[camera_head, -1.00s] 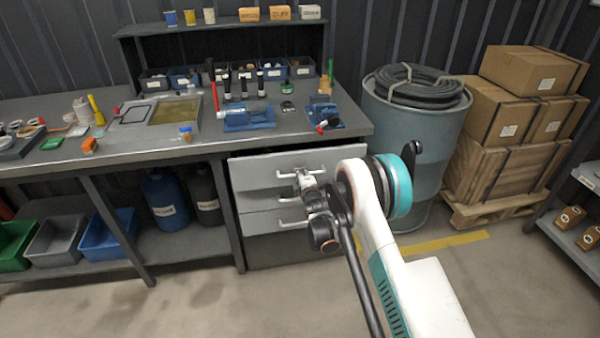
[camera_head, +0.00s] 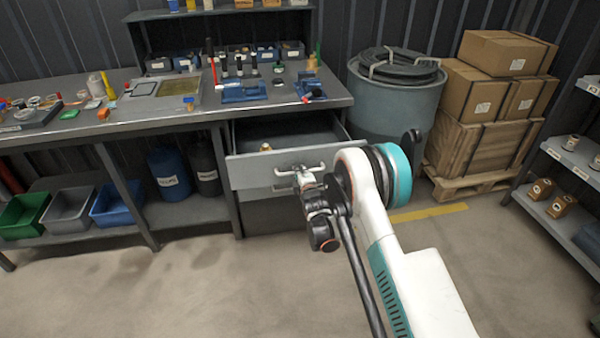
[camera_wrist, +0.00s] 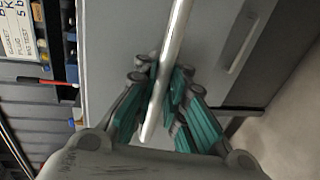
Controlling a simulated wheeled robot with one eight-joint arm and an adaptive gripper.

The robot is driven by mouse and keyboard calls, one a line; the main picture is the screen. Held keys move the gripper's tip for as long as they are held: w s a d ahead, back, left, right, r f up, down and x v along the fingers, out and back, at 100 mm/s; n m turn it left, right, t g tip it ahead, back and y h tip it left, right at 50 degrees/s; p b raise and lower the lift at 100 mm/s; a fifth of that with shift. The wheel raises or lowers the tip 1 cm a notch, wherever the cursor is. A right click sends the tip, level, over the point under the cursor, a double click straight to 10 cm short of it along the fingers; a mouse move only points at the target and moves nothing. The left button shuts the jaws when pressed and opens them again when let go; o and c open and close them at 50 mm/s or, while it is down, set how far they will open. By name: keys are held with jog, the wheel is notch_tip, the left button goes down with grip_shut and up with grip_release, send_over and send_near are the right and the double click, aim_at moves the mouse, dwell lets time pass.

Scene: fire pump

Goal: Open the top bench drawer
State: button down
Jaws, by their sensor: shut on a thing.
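The top bench drawer (camera_head: 258,171) has a grey front and stands pulled out from under the bench, with its inside showing. A small brass-coloured item (camera_head: 265,147) lies in it. My gripper (camera_head: 300,172) is at the drawer's bar handle (camera_head: 283,173). In the wrist view my gripper's teal-padded fingers (camera_wrist: 166,90) are shut around the handle bar (camera_wrist: 176,45). Another handle (camera_wrist: 240,42) shows on the grey surface beyond it. The lower drawer fronts are mostly hidden in the head view.
The bench top (camera_head: 140,118) carries blue vises (camera_head: 240,92) and small parts. A blue-grey drum (camera_head: 392,105) with coiled hose stands right of the drawer. Boxes on a pallet (camera_head: 470,185) and a shelf (camera_head: 565,205) stand further right. The floor in front is clear.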

jog(key=shift+s+d, duration=0.15)
jog(key=shift+s, duration=0.25)
jog(key=c, duration=1.9)
grip_release()
jog(key=v, duration=0.7)
jog(key=shift+s+d, duration=0.1)
jog(key=shift+s, duration=0.15)
